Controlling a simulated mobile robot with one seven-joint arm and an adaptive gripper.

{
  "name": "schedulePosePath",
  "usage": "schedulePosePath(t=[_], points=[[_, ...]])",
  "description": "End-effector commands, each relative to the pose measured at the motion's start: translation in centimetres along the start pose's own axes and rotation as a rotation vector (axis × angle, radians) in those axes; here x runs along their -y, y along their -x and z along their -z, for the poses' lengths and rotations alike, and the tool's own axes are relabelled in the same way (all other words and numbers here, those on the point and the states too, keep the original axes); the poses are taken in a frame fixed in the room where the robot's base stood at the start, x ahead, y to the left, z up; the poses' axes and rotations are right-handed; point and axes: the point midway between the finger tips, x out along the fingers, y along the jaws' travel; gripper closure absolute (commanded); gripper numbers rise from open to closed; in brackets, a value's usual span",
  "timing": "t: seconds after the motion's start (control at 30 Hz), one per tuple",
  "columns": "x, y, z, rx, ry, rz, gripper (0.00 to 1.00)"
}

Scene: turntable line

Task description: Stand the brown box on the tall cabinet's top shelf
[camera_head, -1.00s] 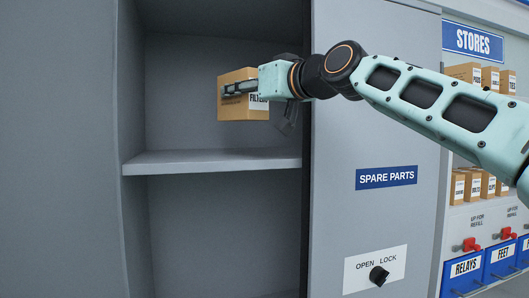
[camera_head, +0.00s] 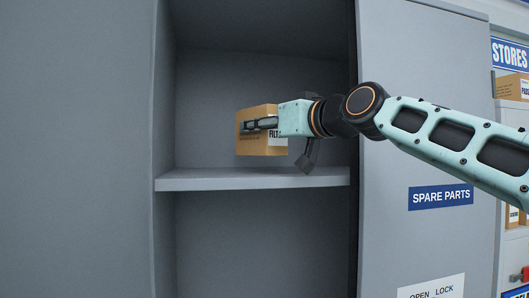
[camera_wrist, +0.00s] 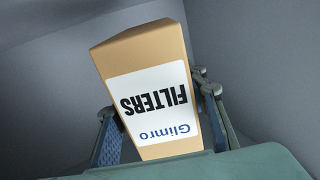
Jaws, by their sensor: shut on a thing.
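The brown box (camera_head: 262,144), with a white label reading "FILTERS", is held inside the open tall cabinet. It looks upright in the head view, a little above the grey shelf (camera_head: 215,181); whether its base touches the board is hard to tell. My gripper (camera_head: 260,124) is shut on the box from the right side, one finger showing across its face. In the wrist view the box (camera_wrist: 145,70) sits between both fingers, its label upside down and reading "Glimro FILTERS". The far side of the box is hidden.
The cabinet's sliding door (camera_head: 430,120) with a "SPARE PARTS" sign stands right of the opening, behind my arm. The shelf is bare left of the box. A stores rack (camera_head: 512,110) with boxes is at far right. The compartment below looks empty.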

Motion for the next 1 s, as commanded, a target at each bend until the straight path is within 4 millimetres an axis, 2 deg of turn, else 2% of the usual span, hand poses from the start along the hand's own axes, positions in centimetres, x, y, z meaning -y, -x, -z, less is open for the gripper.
schedulePosePath(t=[0.1, 0.2, 0.67, 0.7, 0.83, 1.0], points=[[-0.1, 0.1, -2.1, 0.0, -0.001, 0.0, 0.95], [-0.1, 0.1, -3.2, -0.001, -0.001, -0.001, 0.95], [0.0, 0.0, -4.0, -0.002, 0.0, -0.001, 0.95], [0.0, 0.0, -3.9, 0.0, 0.0, 0.0, 0.56], [0.0, 0.0, -3.9, 0.001, 0.0, 0.0, 0.43], [0.0, 0.0, -3.9, 0.001, 0.0, 0.0, 0.43]])
